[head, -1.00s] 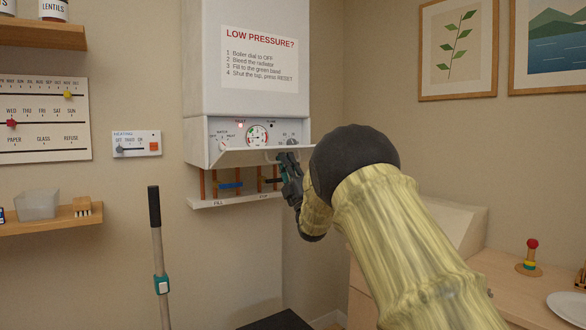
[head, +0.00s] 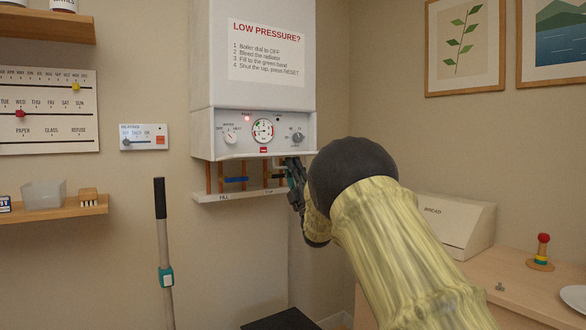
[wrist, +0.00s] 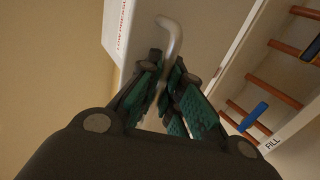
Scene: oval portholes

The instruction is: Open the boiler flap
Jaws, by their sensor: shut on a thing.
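The boiler (head: 262,90) hangs on the wall in the head view. Its control panel is uncovered, with a left dial (head: 230,137), a round gauge (head: 263,131) and a right dial (head: 297,137). The boiler flap (head: 240,158) is folded down and shows nearly edge-on as a thin white strip below the panel. My gripper (head: 293,168) is at the flap's right end, partly hidden by my arm. In the wrist view, my gripper (wrist: 165,85) is shut on a grey bent handle (wrist: 172,35), with the fingers on both sides of it.
Copper pipes (head: 208,178) with a blue lever (head: 235,180) and a small ledge (head: 240,194) sit under the boiler, close to my gripper. A pole with a black grip (head: 160,200) stands at left. A counter with a bread box (head: 450,222) is at right.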

